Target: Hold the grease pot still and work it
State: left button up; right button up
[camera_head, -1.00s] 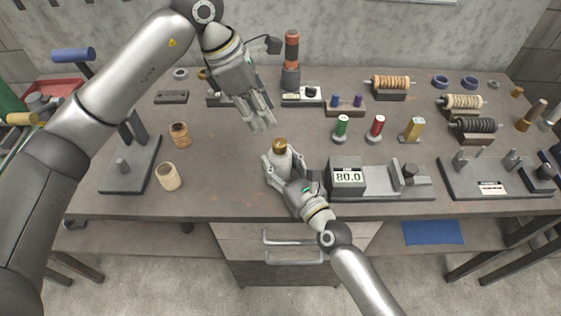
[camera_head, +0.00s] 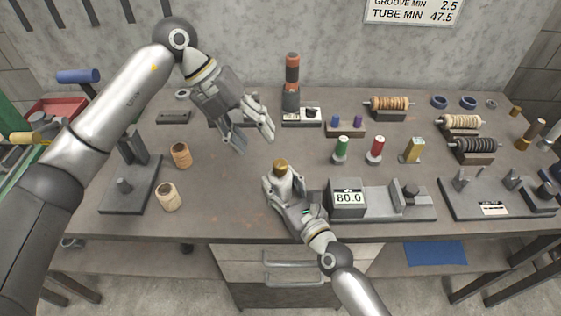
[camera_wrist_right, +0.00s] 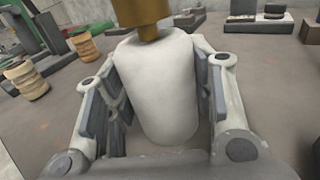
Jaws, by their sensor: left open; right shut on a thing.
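The grease pot is a pale, rounded pot (camera_head: 283,183) with a brass-coloured top (camera_head: 280,165). It stands near the front middle of the bench. My right gripper (camera_head: 279,190) is shut on its body from the front. In the right wrist view the pale body (camera_wrist_right: 155,85) sits between both fingers and the brass top (camera_wrist_right: 142,12) is cut off by the frame edge. My left gripper (camera_head: 252,143) is open and empty, above and behind the pot, slightly to its left, with its fingers pointing down. It is apart from the pot.
A device reading 80.0 (camera_head: 347,198) stands just right of my right gripper. Two tan cylinders (camera_head: 180,155) (camera_head: 168,197) and a dark stand (camera_head: 130,190) are at left. Green (camera_head: 341,149) and red (camera_head: 375,148) spools stand behind right.

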aim_at(279, 161)
pick_arm(q)
jog(key=d+f+n, duration=0.2)
jog(key=f+n, duration=0.1)
jog(key=n, duration=0.2)
jog(key=d+f+n+h, duration=0.1)
jog(key=d+f+n, duration=0.1)
jog(key=n, duration=0.3)
jog(key=d+f+n+h, duration=0.1)
jog(key=d+f+n, duration=0.1)
jog(key=n, duration=0.3)
jog(key=shift+s+f+n+g, duration=0.2)
jog(key=shift+f+n+g, duration=0.2)
jog(key=shift+f, duration=0.5)
jog(key=shift+c, duration=0.2)
jog(key=shift+a, duration=0.1)
jog(key=c, duration=1)
jog(key=m+g+y, duration=0.1)
jog(key=m+g, duration=0.2)
jog(key=m, duration=0.1)
jog(key=shift+m, duration=0.4)
jog(key=shift+f+m+g+y, duration=0.1)
jog(key=shift+m+g+y, duration=1.2)
jog(key=shift+m, duration=0.8)
